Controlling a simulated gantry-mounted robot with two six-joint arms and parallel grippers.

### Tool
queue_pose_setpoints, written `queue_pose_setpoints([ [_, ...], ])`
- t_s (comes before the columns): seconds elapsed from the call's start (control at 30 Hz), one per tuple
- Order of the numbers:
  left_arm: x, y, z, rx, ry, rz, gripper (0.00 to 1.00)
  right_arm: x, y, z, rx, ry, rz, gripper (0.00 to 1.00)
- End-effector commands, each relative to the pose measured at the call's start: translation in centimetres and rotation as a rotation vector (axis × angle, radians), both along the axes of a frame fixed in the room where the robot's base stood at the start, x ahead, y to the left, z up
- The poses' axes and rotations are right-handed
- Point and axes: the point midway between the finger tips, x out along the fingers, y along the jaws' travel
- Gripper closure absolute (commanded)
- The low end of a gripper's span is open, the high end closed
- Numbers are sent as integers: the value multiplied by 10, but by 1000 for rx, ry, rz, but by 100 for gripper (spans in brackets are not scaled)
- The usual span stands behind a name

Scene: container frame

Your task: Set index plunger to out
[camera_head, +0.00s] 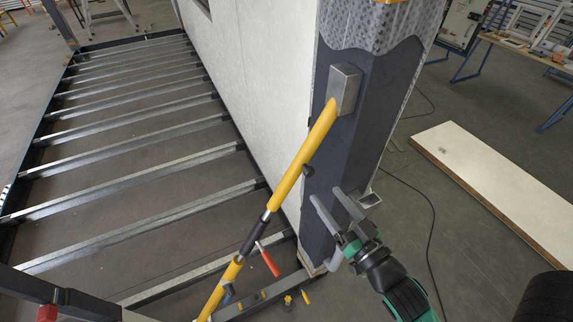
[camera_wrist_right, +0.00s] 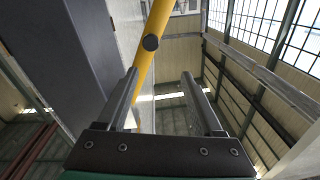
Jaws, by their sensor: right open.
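The index plunger (camera_head: 308,170) shows as a small round black knob on the side of the yellow diagonal brace (camera_head: 290,180). In the right wrist view the knob (camera_wrist_right: 151,43) lies ahead of the fingers, towards the left finger's tip, with the brace (camera_wrist_right: 155,20) behind it. How far out the plunger stands cannot be told. My right gripper (camera_head: 326,196) is open and empty, its two grey fingers pointing up, a little below and right of the knob. The knob appears apart from both fingers. My left gripper is not in view.
A dark-clad post (camera_head: 372,125) stands close beside the brace and my right gripper. A red lever (camera_head: 268,259) sticks out from the lower brace. A floor frame of metal beams (camera_head: 130,155) lies left. A long pale board (camera_head: 500,180) and a cable lie on the right floor.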

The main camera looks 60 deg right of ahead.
Motion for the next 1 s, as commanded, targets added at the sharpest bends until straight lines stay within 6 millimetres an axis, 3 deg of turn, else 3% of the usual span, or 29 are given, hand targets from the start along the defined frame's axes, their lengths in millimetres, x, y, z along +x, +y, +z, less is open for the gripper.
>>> queue_pose_setpoints([
  [0.03,0,0,-5,0,0,1,50,-8,-2,-15,11,27,-15,32],
  [0.1,0,1,-8,0,0,1,50,-13,-5,-23,18,43,-31,32],
  [0.33,0,0,-6,0,0,1,50,-7,-11,-20,18,37,-37,32],
  [0.8,0,0,11,0,0,1,50,70,-62,-18,17,37,-35,32],
  [1.0,0,0,13,0,0,1,50,84,-71,-20,16,39,-35,32],
])
